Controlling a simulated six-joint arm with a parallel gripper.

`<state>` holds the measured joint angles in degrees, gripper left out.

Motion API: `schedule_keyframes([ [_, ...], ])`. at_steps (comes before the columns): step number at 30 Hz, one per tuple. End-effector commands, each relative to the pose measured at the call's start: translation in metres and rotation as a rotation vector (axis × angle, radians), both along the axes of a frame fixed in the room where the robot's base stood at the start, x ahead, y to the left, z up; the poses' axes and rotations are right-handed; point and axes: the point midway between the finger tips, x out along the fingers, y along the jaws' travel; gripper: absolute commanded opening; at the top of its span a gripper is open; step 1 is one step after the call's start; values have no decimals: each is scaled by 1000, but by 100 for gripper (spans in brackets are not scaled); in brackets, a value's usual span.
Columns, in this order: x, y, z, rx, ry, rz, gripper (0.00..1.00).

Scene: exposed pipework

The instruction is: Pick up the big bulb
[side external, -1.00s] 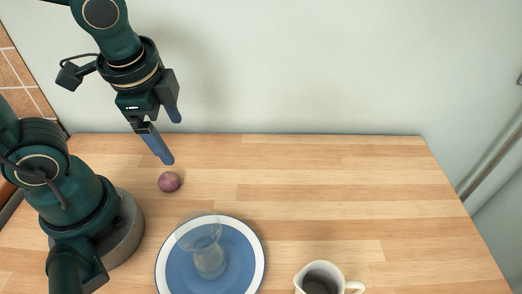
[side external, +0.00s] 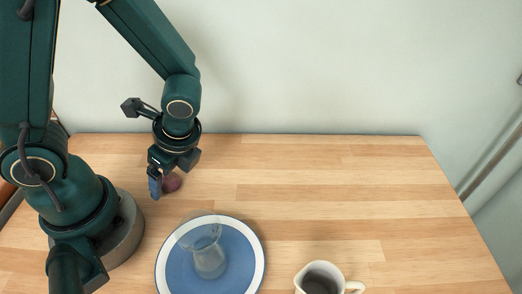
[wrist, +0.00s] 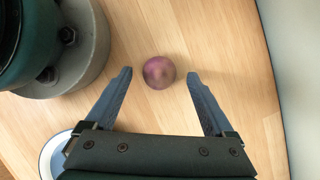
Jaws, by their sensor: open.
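The big bulb is a round purple onion-like bulb (side external: 172,183) on the wooden table, near my base. In the wrist view the bulb (wrist: 159,72) lies between the two fingertips and slightly beyond them, with a gap on each side. My gripper (wrist: 160,75) is open and empty. In the side view my gripper (side external: 164,186) points down at the bulb, and one blue finger partly covers the bulb's left side. The other finger is mostly hidden there.
A blue plate with a white rim (side external: 259,262) stands in front of the bulb, with a clear glass vessel (side external: 208,258) on it. A white jug (side external: 318,280) stands at the front edge of view. The right side of the wooden table (side external: 370,190) is clear. A wall runs behind.

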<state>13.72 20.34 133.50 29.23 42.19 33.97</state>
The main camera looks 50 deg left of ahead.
Motion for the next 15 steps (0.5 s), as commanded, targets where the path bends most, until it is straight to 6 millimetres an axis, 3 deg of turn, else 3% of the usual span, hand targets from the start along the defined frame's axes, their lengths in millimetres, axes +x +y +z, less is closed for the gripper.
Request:
schedule_keyframes([
  [11, -1, 2, -6, -2, 0, 0, 88],
  [15, -1, 2, -6, -2, 0, 0, 34],
])
